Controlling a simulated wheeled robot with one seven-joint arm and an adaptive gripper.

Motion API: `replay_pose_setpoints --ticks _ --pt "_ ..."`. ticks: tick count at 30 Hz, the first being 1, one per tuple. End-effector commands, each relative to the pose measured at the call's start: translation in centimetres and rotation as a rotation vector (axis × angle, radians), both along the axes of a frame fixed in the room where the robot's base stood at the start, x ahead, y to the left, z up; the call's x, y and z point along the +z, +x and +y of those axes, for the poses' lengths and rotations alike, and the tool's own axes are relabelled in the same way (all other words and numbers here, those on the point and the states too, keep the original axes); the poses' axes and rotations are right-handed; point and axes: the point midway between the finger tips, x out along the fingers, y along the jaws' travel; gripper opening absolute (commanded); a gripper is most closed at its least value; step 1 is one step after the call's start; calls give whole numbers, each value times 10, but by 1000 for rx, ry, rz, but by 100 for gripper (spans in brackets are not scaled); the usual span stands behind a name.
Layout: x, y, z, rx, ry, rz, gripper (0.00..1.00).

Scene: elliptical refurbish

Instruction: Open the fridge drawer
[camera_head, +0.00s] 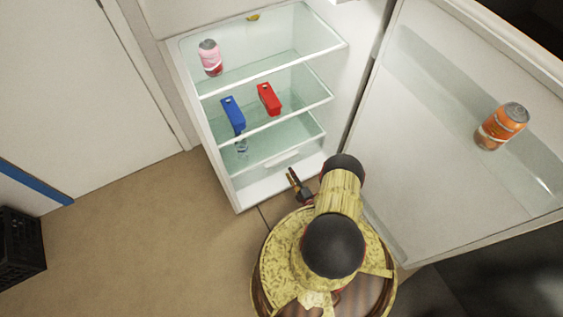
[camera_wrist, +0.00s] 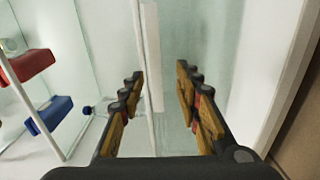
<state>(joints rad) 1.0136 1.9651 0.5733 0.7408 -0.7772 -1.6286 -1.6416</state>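The fridge (camera_head: 247,197) stands open. Its drawer is at the bottom, under the glass shelves, with a pale handle (camera_head: 283,158) on its front; it looks shut. In the wrist view the handle is a white upright strip (camera_wrist: 152,55) on the pale translucent drawer front (camera_wrist: 195,35). My gripper (camera_head: 293,178) is low in front of the fridge opening in the head view. In the wrist view my gripper (camera_wrist: 158,83) is open and empty, its fingers appearing on either side of the handle's line. I see no contact, and the remaining distance is hard to tell.
The open door (camera_head: 430,120) is at right, with an orange can (camera_head: 502,127) on its shelf. Inside are a pink can (camera_head: 210,58), blue box (camera_head: 233,115), red box (camera_head: 269,99) and clear bottle (camera_head: 242,148). A black crate (camera_head: 20,247) is far left. Floor at left is clear.

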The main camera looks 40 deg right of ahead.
Motion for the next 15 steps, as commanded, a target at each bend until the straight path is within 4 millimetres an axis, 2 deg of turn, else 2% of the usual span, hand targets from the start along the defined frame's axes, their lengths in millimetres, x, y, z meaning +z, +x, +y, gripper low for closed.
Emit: replay_pose_setpoints --ticks 5,15 --pt "3 -1 6 3 -40 -37 33" --pt "1 46 -4 5 -37 -34 33"
